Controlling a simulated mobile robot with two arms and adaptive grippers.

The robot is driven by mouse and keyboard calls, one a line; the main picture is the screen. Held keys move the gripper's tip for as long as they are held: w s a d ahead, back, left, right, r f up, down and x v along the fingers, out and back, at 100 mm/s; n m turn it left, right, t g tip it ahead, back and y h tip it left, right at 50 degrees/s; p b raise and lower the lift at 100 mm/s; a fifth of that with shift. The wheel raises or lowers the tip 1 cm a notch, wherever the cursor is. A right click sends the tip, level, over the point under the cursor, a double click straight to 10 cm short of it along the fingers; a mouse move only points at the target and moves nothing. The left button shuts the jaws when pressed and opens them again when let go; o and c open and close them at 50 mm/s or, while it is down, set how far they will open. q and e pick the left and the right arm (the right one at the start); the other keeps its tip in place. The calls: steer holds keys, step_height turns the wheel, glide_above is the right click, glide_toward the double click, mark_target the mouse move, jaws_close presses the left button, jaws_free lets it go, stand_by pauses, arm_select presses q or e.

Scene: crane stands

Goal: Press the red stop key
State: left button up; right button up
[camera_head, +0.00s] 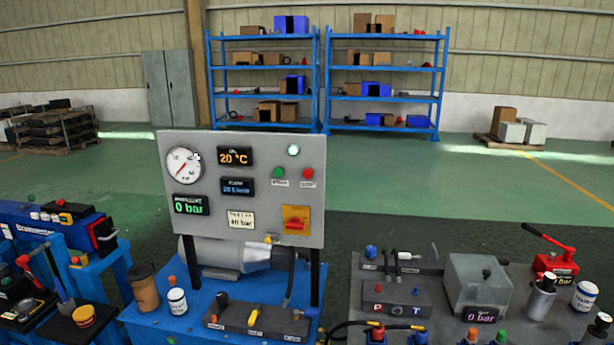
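The grey control panel (218,137) stands upright on a blue bench left of the picture's middle. The red key (307,173) is a small round button at the panel's right side, with a small label under it that is too small to read surely. A green button (279,172) sits just left of it. A white round lamp (293,150) is above the two, and a red rotary switch on a yellow plate (295,219) is below. Neither of my grippers is in view, and nothing touches the red key.
The panel also carries a round gauge (184,165) and several displays. A motor (228,258), a brown cup (144,287) and a lever block (258,319) are on the blue bench. A grey table (425,255) with a red hand pump (558,258) stands right. Space before the panel's face looks clear.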

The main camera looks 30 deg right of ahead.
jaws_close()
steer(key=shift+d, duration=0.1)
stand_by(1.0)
